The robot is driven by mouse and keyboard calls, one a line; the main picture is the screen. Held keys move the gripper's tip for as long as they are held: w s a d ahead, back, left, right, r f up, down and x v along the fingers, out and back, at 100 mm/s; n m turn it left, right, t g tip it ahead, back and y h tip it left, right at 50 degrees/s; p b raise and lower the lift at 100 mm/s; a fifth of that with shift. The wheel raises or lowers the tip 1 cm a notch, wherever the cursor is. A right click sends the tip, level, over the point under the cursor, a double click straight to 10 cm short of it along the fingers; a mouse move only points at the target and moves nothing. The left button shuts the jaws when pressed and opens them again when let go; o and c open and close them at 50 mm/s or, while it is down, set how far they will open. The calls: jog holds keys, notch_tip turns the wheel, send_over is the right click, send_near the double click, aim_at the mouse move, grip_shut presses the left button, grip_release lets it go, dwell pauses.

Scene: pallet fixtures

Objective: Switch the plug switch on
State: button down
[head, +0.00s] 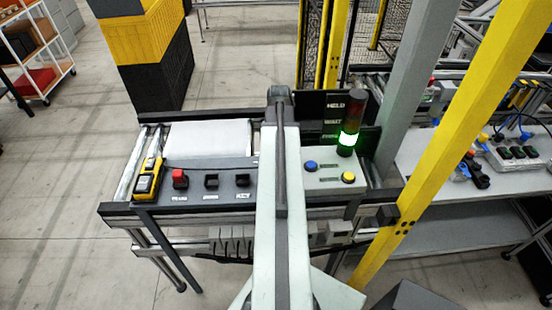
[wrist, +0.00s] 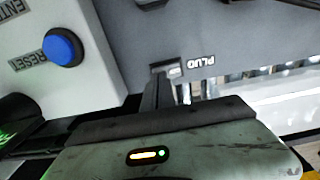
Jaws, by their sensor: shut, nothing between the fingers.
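A plug switch (wrist: 176,69) shows in the wrist view as a small dark-framed rocker with a light part, beside the upside-down label PLUG (wrist: 201,60) on a grey panel. My gripper (wrist: 160,76) is shut and empty. Its narrow dark fingertips are at the switch and overlap its near side in the picture. I cannot tell whether they touch it or which way the rocker is tipped. In the head view my arm hides the gripper and that part of the panel.
A blue RESET button (wrist: 62,47) is left of my gripper in the wrist view. In the head view, a red switch (head: 180,178), black switches (head: 242,180), a yellow button (head: 348,177) and a green-lit signal tower (head: 348,138) stand on the console. A yellow post (head: 440,140) rises at right.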

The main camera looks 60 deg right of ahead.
jog(key=shift+f+b, duration=0.55)
jog(key=shift+f, duration=0.05)
jog(key=shift+r, duration=0.1)
notch_tip(320, 180, up, 7)
jog(key=p, duration=0.7)
dwell(0.4)
